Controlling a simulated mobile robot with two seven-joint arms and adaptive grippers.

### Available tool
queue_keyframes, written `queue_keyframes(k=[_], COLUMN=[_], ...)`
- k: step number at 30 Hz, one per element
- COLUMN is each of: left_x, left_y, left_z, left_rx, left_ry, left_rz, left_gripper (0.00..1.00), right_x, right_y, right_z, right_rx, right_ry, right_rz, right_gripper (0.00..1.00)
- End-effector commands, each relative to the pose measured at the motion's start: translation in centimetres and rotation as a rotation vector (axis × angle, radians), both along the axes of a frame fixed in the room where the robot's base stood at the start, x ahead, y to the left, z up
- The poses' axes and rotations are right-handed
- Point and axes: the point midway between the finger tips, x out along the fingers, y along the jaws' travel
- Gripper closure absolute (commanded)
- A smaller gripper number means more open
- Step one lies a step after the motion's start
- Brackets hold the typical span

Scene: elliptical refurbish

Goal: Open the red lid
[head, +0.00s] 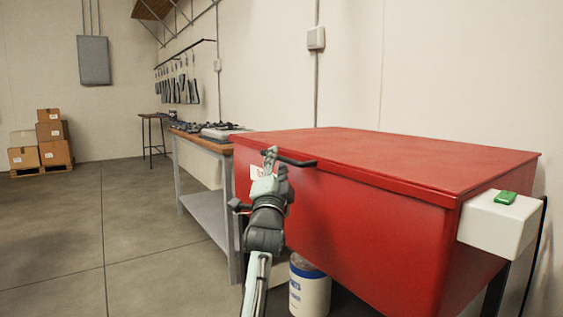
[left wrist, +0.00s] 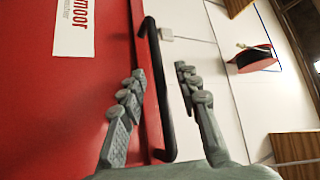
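The red lid (head: 390,158) lies flat and shut on top of a large red box (head: 350,235). A black bar handle (head: 298,162) sticks out from its front edge near the left corner. My left gripper (head: 270,160) is at this handle, at the front left of the box. In the left wrist view the handle (left wrist: 163,100) runs between the two fingers of my left gripper (left wrist: 160,72). The fingers are apart, with visible gaps on both sides of the bar. My right gripper is not in view.
A white box with a green switch (head: 505,197) is fixed to the right side of the red box. A white tub (head: 309,287) stands on the floor below. A workbench (head: 205,142) adjoins on the left. The floor (head: 110,230) further left is clear.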

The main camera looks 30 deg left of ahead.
Motion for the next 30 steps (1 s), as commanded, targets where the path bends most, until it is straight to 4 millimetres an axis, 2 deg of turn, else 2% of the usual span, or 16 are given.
queue_keyframes(k=[6,15,23,30], left_x=[1.8,2.0,2.0,2.0], left_y=[0.9,1.0,1.0,1.0], left_z=[0.8,0.8,0.8,0.8], left_rx=[0.001,-0.001,-0.001,-0.001], left_ry=[0.001,0.002,0.002,0.002], left_rz=[0.000,-0.001,-0.001,-0.001], left_gripper=[0.68,0.68,1.00,1.00], right_x=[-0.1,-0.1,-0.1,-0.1], right_y=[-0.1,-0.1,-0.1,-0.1], right_z=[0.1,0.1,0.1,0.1], right_rx=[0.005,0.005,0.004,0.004], right_ry=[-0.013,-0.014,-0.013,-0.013], right_rz=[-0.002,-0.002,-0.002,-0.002], right_gripper=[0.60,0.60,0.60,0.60])
